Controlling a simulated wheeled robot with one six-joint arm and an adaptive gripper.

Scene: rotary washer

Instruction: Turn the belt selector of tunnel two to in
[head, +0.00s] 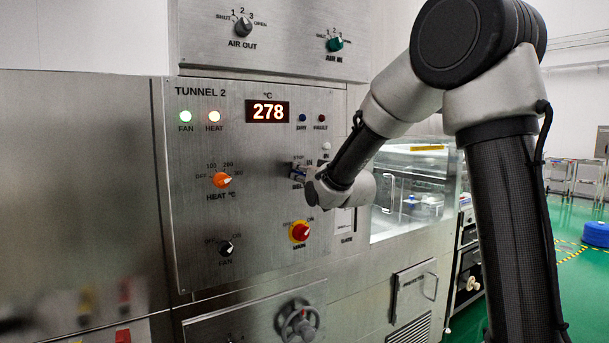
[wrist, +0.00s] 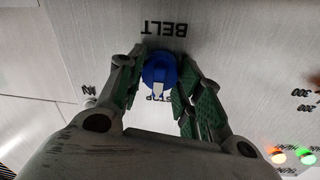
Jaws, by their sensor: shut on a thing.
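The belt selector (wrist: 160,68) is a blue knob with a white pointer mark, seen in the wrist view above a partly covered STOP label. The picture there is upside down, with BELT above the knob. The white mark points down at STOP; the IN label (wrist: 90,91) is to the left. My gripper (wrist: 163,76) is shut on the knob, one green-padded finger on each side. In the head view my gripper (head: 299,172) is at the tunnel 2 panel (head: 255,215), and my wrist and fingers hide the knob.
The panel also has an orange heat knob (head: 221,180), a red and yellow main switch (head: 299,232) and a black fan knob (head: 226,248). A display (head: 267,111) reads 278. The air out knob (head: 243,27) and green air in knob (head: 335,44) are above.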

